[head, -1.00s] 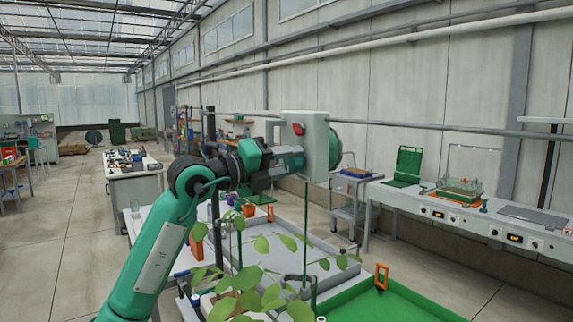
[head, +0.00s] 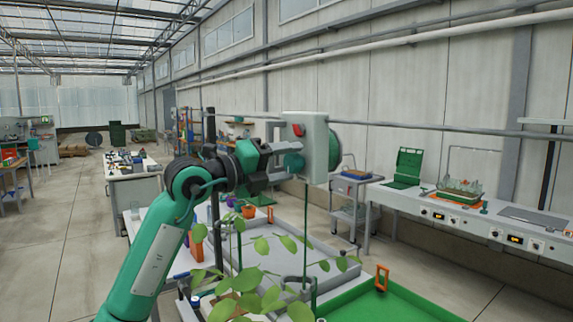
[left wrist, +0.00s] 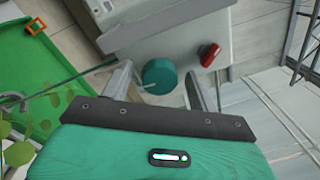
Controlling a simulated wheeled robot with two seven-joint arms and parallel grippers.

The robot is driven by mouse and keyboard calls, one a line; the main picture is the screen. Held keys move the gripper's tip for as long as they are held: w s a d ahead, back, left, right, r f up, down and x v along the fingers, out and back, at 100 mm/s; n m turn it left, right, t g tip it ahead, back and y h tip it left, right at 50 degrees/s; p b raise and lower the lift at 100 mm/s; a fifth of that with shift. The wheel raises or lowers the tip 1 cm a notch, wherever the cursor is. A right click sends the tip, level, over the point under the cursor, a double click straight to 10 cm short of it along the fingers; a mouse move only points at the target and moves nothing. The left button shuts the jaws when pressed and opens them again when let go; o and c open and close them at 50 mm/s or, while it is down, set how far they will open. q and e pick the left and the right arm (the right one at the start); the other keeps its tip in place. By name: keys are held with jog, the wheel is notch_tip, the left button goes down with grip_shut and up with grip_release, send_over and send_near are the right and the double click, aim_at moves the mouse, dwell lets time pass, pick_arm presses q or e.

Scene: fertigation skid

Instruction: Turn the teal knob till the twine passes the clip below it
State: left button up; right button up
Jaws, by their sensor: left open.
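The teal knob (head: 293,162) is on the side of a grey box (head: 318,150) with a dark green spool (head: 335,148) behind it. It also shows in the left wrist view (left wrist: 159,76). My left gripper (head: 282,163) is open, with one finger on each side of the knob; I cannot tell whether either touches it. In the wrist view the fingers (left wrist: 157,86) stand apart from the knob's sides. Green twine (head: 306,215) hangs straight down from the box. A grey loop-shaped part (head: 297,281), perhaps the clip, is low on the twine, partly behind leaves. My right gripper is out of view.
A red switch (head: 298,130) is on the box above the knob. Leafy plants (head: 255,285) stand below my left arm. A bench (head: 470,213) runs along the wall.

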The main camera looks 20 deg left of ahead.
pick_arm(q)
jog(key=b+v, duration=0.4)
jog(key=v, duration=0.9)
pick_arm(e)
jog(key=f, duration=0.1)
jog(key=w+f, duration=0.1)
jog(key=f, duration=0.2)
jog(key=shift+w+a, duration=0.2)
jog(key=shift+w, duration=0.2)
pick_arm(q)
jog(key=shift+s+a, duration=0.1)
jog(key=shift+s, duration=0.05)
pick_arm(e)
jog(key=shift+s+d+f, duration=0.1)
